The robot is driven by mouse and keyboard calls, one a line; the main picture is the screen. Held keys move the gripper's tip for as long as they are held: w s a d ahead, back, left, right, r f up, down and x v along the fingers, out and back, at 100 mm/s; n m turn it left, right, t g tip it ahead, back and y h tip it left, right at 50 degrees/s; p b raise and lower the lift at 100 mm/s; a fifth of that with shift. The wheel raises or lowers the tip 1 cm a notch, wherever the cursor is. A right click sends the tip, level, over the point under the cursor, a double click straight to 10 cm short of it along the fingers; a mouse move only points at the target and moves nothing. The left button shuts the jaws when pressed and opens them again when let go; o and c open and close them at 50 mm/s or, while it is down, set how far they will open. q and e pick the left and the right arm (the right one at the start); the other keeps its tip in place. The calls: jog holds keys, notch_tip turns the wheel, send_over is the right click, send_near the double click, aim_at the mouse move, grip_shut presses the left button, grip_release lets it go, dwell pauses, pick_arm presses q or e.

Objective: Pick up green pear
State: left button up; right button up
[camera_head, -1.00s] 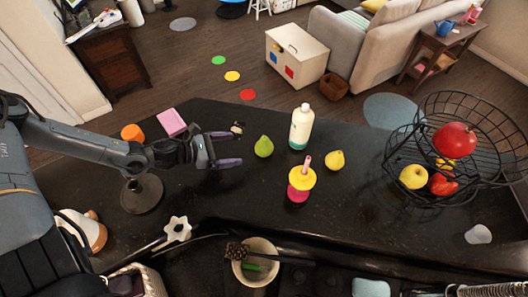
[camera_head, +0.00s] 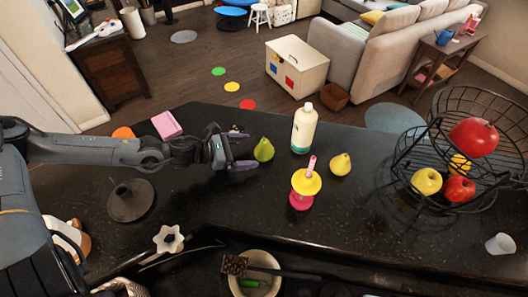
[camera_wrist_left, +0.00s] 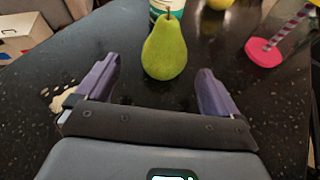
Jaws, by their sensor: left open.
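The green pear (camera_head: 264,149) stands upright on the black counter (camera_head: 240,215), just left of a white bottle. In the left wrist view the pear (camera_wrist_left: 165,48) is straight ahead, in line with the gap between the fingers and a little beyond their tips. My left gripper (camera_head: 242,150) comes in from the left, low over the counter, with its purple fingertips pointing at the pear. It also shows in the left wrist view (camera_wrist_left: 156,80), open and empty. My right gripper is not in view.
The white bottle (camera_head: 304,130) stands close behind the green pear. A yellow pear (camera_head: 340,164) and a pink-and-yellow cup with a straw (camera_head: 304,186) are to the right. A black wire fruit basket (camera_head: 436,207) stands far right. A pink block (camera_head: 166,125) lies behind my left arm.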

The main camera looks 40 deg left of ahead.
aim_at(256, 152)
pick_arm(q)
jog(key=shift+w+d+f+b, duration=0.3)
jog(key=shift+w+f+b, duration=0.05)
jog(key=shift+b, duration=0.1)
jog(key=shift+w+d+f+b, duration=0.15)
jog(key=shift+w+d+b, duration=0.25)
jog(key=shift+w+d, duration=0.1)
jog(key=shift+x, duration=1.15)
jog(key=shift+c, duration=0.2)
jog(key=c, duration=1.3)
